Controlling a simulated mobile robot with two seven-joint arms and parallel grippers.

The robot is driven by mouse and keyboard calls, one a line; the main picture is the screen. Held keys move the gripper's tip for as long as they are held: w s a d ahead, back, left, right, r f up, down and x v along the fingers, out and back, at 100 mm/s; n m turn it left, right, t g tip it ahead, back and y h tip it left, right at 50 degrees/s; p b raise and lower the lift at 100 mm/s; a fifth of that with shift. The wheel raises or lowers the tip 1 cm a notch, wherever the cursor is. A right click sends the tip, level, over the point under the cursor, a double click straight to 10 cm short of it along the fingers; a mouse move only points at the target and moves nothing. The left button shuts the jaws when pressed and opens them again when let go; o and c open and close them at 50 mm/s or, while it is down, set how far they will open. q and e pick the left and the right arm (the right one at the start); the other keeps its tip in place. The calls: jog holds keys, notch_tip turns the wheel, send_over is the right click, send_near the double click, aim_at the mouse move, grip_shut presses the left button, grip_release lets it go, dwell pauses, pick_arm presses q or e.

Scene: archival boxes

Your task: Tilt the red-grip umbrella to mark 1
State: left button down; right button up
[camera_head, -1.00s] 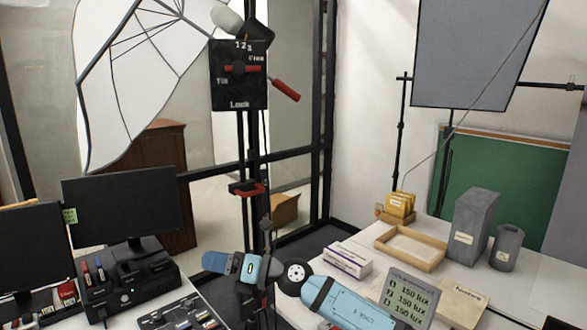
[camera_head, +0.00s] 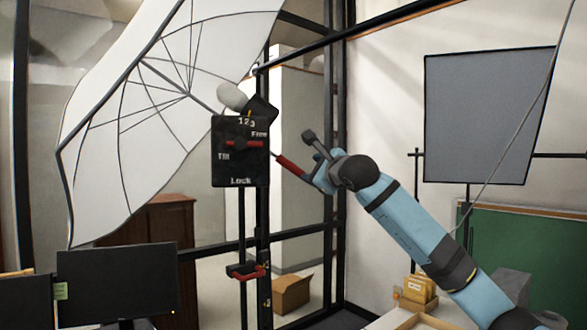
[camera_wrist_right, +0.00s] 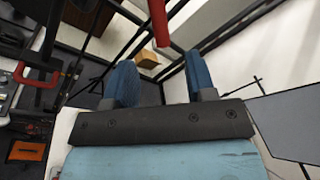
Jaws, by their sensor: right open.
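The white umbrella (camera_head: 150,115) is tilted on a stand at the upper left. Its red grip (camera_head: 290,165) slants down to the right from behind a black panel (camera_head: 240,172) marked 1 2 3, Free, Tilt and Lock. A red lever (camera_head: 240,143) lies about level on the panel beside Free. My right gripper (camera_head: 318,172) is open at the lower end of the red grip. In the right wrist view, the red grip (camera_wrist_right: 159,22) shows ahead, roughly in line with the gap between the fingers (camera_wrist_right: 160,75). I cannot tell whether they touch. My left gripper is out of view.
A second red clamp (camera_head: 245,270) sits lower on the stand. Black frame posts (camera_head: 337,120) rise behind my right gripper. A grey panel (camera_head: 485,115) stands at right. Monitors (camera_head: 117,283) are at lower left, yellow boxes (camera_head: 420,288) at lower right.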

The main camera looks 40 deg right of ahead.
aim_at(295, 167)
jog(key=w+p, duration=0.1)
jog(key=w, duration=0.2)
jog(key=w+p, duration=0.1)
jog(key=w, duration=0.2)
jog(key=w+d+p, duration=0.1)
jog(key=w, duration=0.3)
jog(key=shift+r, duration=0.1)
jog(key=shift+w+d, duration=0.15)
jog(key=shift+w, duration=0.65)
jog(key=shift+c, duration=0.5)
